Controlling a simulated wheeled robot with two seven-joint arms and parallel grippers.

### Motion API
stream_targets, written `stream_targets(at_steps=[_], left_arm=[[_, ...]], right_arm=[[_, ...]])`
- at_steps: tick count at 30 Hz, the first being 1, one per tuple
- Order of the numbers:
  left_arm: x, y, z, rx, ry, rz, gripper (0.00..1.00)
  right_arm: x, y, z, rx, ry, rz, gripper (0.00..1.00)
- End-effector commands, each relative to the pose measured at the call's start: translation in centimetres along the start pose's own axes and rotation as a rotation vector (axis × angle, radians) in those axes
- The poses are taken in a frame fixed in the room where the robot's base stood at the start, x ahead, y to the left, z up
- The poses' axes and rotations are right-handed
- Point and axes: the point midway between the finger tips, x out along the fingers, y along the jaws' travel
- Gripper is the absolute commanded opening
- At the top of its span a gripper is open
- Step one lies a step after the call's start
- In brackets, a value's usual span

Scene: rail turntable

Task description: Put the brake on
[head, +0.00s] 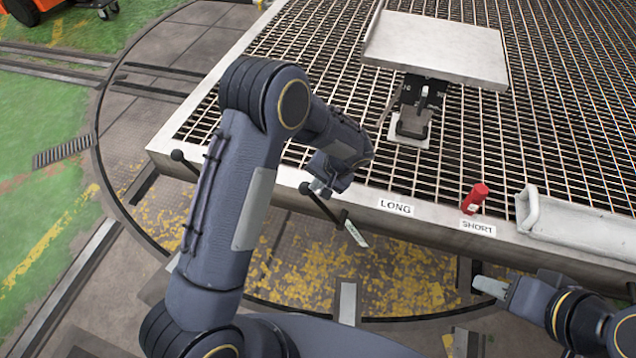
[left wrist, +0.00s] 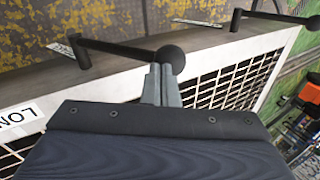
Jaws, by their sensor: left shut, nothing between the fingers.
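A black lever with a ball knob lies along the front edge of the platform; its rod (head: 325,208) runs down-right to a small tag (head: 356,234) whose writing I cannot read. In the left wrist view its ball knob (left wrist: 171,59) is at the fingertips. My left gripper (head: 318,188) is shut and empty, its tips (left wrist: 160,72) at or against that knob; contact is unclear. A second black lever has its knob (head: 177,155) further left, its rod partly hidden by my arm; its pivot end (left wrist: 237,15) shows in the left wrist view. My right gripper (head: 482,284) is low at right, away from the levers.
The grated platform (head: 300,60) has LONG (head: 396,207) and SHORT (head: 478,228) labels on its edge. A red cylinder (head: 474,198) stands by SHORT, beside a grey tray (head: 580,225). A flat metal plate on a stand (head: 435,45) is further back.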

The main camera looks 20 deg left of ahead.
Motion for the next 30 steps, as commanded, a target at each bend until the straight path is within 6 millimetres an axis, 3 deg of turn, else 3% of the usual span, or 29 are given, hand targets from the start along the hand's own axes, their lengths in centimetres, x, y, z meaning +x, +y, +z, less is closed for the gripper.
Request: stream_targets(at_steps=[8,14,21,30], left_arm=[[0.9,-0.8,0.2,-0.007,0.003,0.050,0.00],[3.1,-2.5,0.6,-0.021,0.017,0.169,0.00],[7.2,-4.5,1.2,-0.040,0.043,0.383,0.00],[13.3,-5.4,1.7,-0.059,0.081,0.667,0.00]], right_arm=[[0.1,0.1,0.1,0.000,0.000,0.000,0.36],[0.4,0.2,0.2,0.000,0.000,0.000,0.36],[0.5,0.2,0.2,0.000,0.000,0.000,0.36],[1.5,0.7,0.7,0.000,0.000,0.000,0.36]])
